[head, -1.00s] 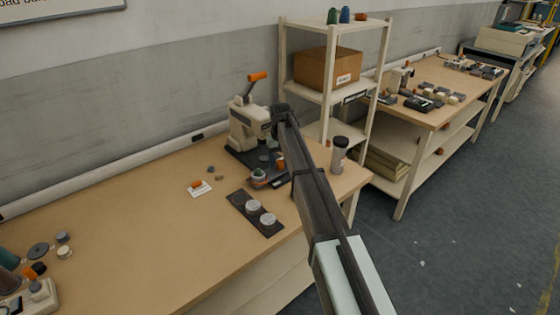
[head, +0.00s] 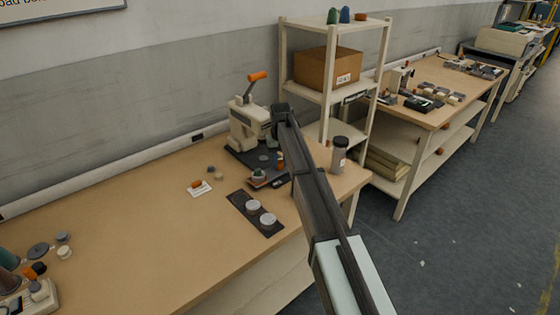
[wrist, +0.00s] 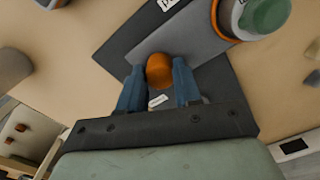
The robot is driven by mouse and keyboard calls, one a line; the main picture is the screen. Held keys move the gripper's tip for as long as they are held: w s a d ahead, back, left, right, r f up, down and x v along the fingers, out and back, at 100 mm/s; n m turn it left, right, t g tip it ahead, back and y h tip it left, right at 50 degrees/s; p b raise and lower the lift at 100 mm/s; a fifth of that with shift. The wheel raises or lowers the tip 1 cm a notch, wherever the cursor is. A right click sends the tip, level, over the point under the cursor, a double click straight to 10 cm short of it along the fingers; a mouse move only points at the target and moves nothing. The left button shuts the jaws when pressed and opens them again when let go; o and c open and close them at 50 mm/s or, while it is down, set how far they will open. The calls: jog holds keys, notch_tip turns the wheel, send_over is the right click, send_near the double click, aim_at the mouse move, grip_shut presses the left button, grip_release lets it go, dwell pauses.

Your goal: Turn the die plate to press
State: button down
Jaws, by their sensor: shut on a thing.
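The grey die plate (wrist: 185,38) has an orange knob (wrist: 160,72) near one end. My gripper (wrist: 158,70) is shut on this knob, with a blue finger on each side of it. A round die with an orange rim and green top (wrist: 262,14) sits at the plate's far end. In the head view the green-topped die (head: 257,175) is at the front left of the press base, clear of the press head. The cream press (head: 243,125) stands on a black base (head: 240,153), its orange-tipped lever (head: 258,76) raised. My arm hides much of the plate in the head view.
A dark tray with two pale discs (head: 256,210) lies in front of the press. A white card with an orange piece (head: 199,188) lies left. A grey bottle (head: 340,155) stands right, beside a shelf (head: 335,92).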

jog(key=shift+m, duration=9.1)
jog(key=c, duration=0.8)
grip_release()
